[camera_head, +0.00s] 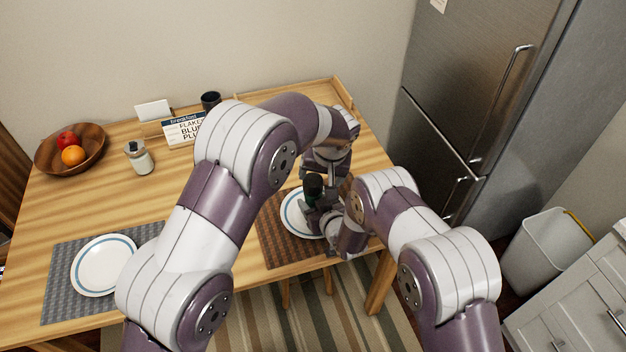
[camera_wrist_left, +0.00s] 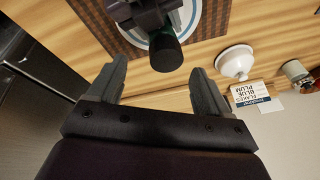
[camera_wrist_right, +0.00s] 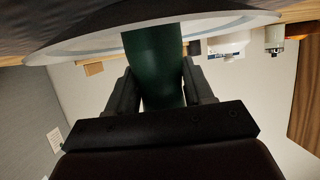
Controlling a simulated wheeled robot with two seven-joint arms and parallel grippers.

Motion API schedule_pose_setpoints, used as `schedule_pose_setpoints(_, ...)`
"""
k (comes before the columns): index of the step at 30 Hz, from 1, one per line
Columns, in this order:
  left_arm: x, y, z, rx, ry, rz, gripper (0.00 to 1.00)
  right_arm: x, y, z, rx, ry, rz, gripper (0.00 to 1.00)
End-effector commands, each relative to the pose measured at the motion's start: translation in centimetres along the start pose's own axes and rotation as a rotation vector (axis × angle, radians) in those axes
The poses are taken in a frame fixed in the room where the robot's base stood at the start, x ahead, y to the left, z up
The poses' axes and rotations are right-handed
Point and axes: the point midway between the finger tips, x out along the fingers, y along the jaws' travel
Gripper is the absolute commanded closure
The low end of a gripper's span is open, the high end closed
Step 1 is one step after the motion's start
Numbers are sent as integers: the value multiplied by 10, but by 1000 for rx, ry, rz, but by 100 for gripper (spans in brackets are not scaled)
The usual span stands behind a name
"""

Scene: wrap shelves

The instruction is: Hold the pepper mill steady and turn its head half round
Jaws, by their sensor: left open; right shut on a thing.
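The pepper mill (camera_head: 314,187) is dark green with a dark top, and stands over the plate on the brown woven mat. My right gripper (camera_head: 318,214) is shut on its body; the right wrist view shows the green body (camera_wrist_right: 155,65) between the fingers. My left gripper (camera_head: 325,172) is open just above the mill. In the left wrist view the mill's round head (camera_wrist_left: 166,54) lies ahead of the two spread fingers, apart from them. My arms hide part of the mill in the head view.
A plate (camera_head: 105,265) lies on a grey mat at left. A fruit bowl (camera_head: 90,157), a jar (camera_head: 138,160), a cereal box (camera_head: 180,130) and a dark cup (camera_head: 210,101) stand toward the back. The fridge (camera_head: 470,80) is right of the table. The table's left middle is clear.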

Motion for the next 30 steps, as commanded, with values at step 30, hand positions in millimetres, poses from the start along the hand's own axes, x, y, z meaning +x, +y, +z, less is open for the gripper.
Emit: schedule_pose_setpoints(30,76,-12,-11,-526,52,-25,21,0,0,0,0,0,0,85)
